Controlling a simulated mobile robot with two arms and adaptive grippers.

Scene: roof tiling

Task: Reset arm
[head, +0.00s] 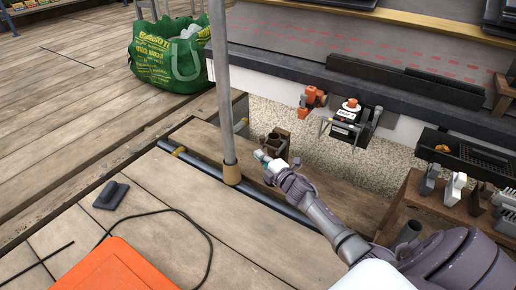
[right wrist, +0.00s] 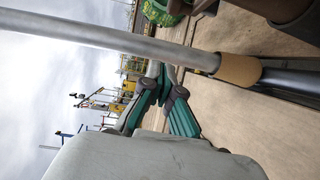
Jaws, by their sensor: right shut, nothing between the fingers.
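My right arm comes in from the lower right of the head view. My right gripper (head: 263,160) is shut and empty beside the upright metal pole, just to its right. The right wrist view shows its green and grey fingers (right wrist: 160,84) together, with the pole (right wrist: 110,38) crossing above them. In the head view the pole (head: 221,85) stands upright with a tan foot (head: 232,174) at its base. I cannot tell whether the gripper touches the brown bracket (head: 277,143) behind it. My left gripper is not in view.
A green bag (head: 170,52) stands on the planks at the upper left. An orange panel (head: 113,272) and a dark cable (head: 165,212) lie at the lower left. Tools hang along the roof edge, including an orange one (head: 312,98). A wooden rack (head: 448,205) stands at the right.

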